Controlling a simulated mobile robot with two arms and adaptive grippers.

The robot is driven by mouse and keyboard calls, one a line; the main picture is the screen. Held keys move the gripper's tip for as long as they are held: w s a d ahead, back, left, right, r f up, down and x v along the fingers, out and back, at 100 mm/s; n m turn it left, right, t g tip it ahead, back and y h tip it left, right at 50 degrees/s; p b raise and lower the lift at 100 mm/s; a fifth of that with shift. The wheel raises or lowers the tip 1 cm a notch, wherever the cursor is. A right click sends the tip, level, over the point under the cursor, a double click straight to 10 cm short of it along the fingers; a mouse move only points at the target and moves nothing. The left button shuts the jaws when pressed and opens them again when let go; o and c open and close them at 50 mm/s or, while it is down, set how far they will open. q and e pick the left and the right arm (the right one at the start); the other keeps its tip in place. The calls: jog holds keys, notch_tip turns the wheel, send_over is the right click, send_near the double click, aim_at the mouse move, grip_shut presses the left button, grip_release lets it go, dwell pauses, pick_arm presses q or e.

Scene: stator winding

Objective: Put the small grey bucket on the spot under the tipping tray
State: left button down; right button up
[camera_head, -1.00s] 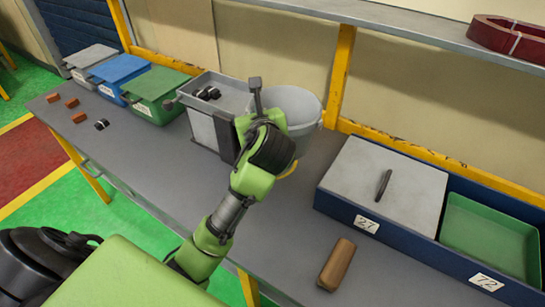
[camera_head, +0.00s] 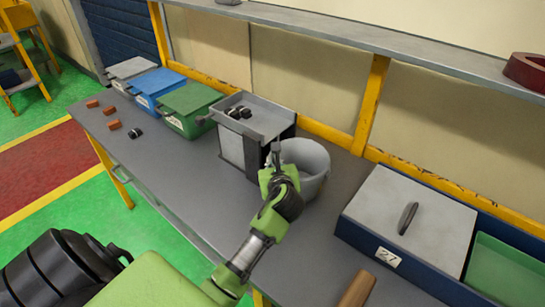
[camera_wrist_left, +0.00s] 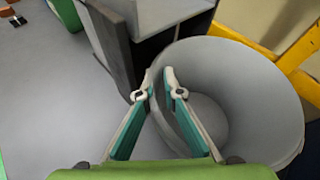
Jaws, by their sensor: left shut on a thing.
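The grey bucket (camera_head: 313,184) stands upright beside the right side of the tipping tray's stand; in the wrist view its open, empty inside (camera_wrist_left: 240,85) fills the right half. The tipping tray (camera_head: 265,121) tops a box-like stand and holds several small dark parts. My left gripper (camera_head: 276,152) is at the bucket's left rim. In the wrist view my left gripper (camera_wrist_left: 155,76) has one finger inside the bucket and one outside, shut on its wall. The spot under the tray is mostly hidden by the stand; a dark opening shows beside the bucket. My right gripper is out of view.
Green (camera_head: 190,100), blue (camera_head: 152,80) and grey (camera_head: 130,68) lidded bins stand left of the tray. Small orange blocks (camera_head: 114,124) lie near the left edge. A blue case with a grey lid (camera_head: 400,212) stands to the right.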

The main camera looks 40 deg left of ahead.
aim_at(273, 157)
pick_arm(q)
jog(key=shift+w+a+r+p, duration=0.2)
jog(key=shift+w+a, duration=0.3)
jog(key=shift+w, duration=0.1)
jog(key=shift+w+a+r+p, duration=0.15)
jog(key=shift+w+a+p, duration=0.05)
jog(key=shift+w+a, duration=0.35)
jog(key=shift+w+f, duration=0.2)
jog(key=shift+f, duration=0.6)
jog(key=shift+f, duration=0.1)
jog(key=c, duration=2.4)
grip_release()
jog(key=shift+f, duration=0.1)
jog(key=shift+c, duration=0.2)
jog(key=shift+s, duration=0.1)
